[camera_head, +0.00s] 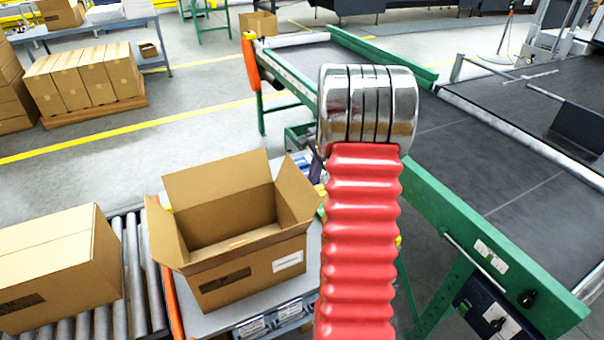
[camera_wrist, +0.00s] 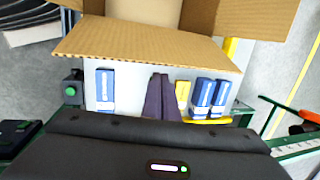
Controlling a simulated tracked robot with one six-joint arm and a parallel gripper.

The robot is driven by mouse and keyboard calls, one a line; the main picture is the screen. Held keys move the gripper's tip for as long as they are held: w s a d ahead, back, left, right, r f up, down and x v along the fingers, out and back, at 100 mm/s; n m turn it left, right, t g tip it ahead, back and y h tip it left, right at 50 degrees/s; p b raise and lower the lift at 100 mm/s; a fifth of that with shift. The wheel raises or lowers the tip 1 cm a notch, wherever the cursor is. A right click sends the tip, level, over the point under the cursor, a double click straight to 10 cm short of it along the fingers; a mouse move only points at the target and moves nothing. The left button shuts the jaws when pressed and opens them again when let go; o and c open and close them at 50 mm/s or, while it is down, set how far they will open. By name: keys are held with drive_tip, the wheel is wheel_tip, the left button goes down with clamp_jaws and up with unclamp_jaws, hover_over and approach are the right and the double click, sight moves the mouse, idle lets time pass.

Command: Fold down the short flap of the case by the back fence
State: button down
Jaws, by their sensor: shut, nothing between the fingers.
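The open case (camera_head: 250,271) is a brown cardboard box on a grey table, with a white label on its front. Its back long flap stands up, its left short flap leans outward, and its right short flap (camera_head: 297,190) is raised and slants outward. In the wrist view, a cardboard flap (camera_wrist: 150,43) of the case spreads across the top; I cannot tell which flap. My gripper (camera_wrist: 162,76) is shut and empty, its dark fingertips just below that flap's edge in the picture. Contact cannot be judged. In the head view my red arm mostly hides the gripper. I cannot make out the back fence.
A closed box (camera_head: 60,262) sits on the roller conveyor (camera_head: 132,270) at left. A green-framed belt conveyor (camera_head: 455,225) runs along the right. Blue-and-white objects (camera_wrist: 206,95) lie beside my fingers. Open floor lies behind the table.

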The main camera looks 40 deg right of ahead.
idle(0.4)
hover_over(291, 198)
drive_tip(key=shift+s+d, duration=0.1)
drive_tip(key=shift+s, duration=0.05)
idle(0.6)
